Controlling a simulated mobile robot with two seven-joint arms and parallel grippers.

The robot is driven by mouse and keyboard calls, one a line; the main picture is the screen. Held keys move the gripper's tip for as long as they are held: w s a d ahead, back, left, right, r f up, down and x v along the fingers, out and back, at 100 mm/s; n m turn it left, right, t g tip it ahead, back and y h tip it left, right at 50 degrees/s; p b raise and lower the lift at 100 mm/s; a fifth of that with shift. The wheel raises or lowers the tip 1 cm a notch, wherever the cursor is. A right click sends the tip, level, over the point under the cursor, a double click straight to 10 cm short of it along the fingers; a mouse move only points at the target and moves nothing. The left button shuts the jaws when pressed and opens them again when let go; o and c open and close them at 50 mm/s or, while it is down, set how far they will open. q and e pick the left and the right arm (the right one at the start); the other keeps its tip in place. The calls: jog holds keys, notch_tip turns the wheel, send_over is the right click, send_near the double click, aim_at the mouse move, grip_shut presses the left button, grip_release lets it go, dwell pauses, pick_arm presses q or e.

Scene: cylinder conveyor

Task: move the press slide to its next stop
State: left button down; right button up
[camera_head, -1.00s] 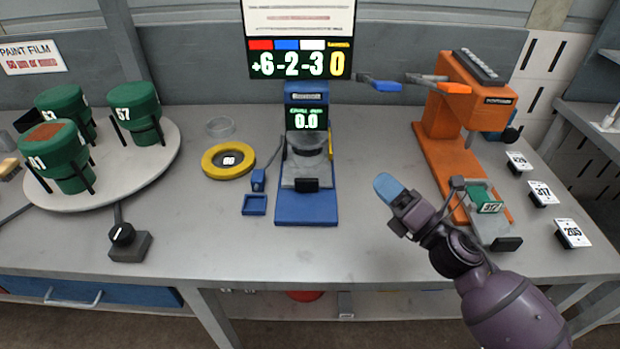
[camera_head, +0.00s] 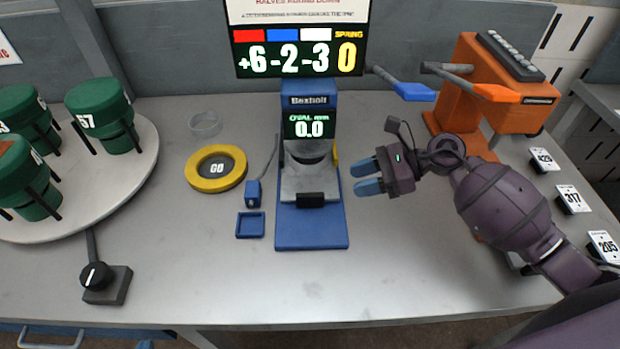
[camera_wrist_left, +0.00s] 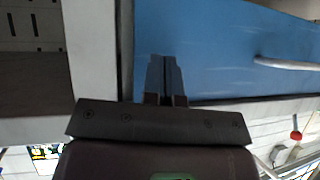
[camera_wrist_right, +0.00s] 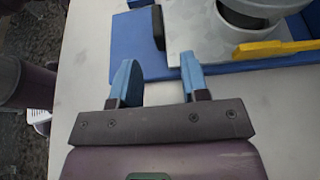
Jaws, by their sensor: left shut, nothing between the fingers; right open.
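The orange press (camera_head: 470,105) stands at the back right; my right arm hides its base and its slide. My right gripper (camera_head: 362,178) is open and empty, just right of the blue gauge stand (camera_head: 312,235). In the right wrist view my right gripper (camera_wrist_right: 160,78) points toward that stand's blue base, grey slide (camera_wrist_right: 205,25) and black front handle (camera_wrist_right: 158,27). My left gripper (camera_wrist_left: 164,78) is shut and empty; it shows only in its own wrist view, in front of a blue drawer (camera_wrist_left: 225,45).
A round table (camera_head: 140,175) with green pots stands at the left, with a black knob (camera_head: 96,276) before it. A yellow ring (camera_head: 216,184) and blue tray (camera_head: 250,225) lie beside the gauge. Number cards (camera_head: 573,199) line the right.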

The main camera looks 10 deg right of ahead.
aim_at(313, 194)
jog(key=shift+a+f, duration=0.1)
jog(key=shift+a, duration=0.35)
jog(key=p+x, duration=0.1)
jog(key=x, duration=0.8)
jog(key=shift+a+f, duration=0.1)
jog(key=shift+a, duration=0.25)
jog(key=shift+c, duration=0.3)
grip_shut()
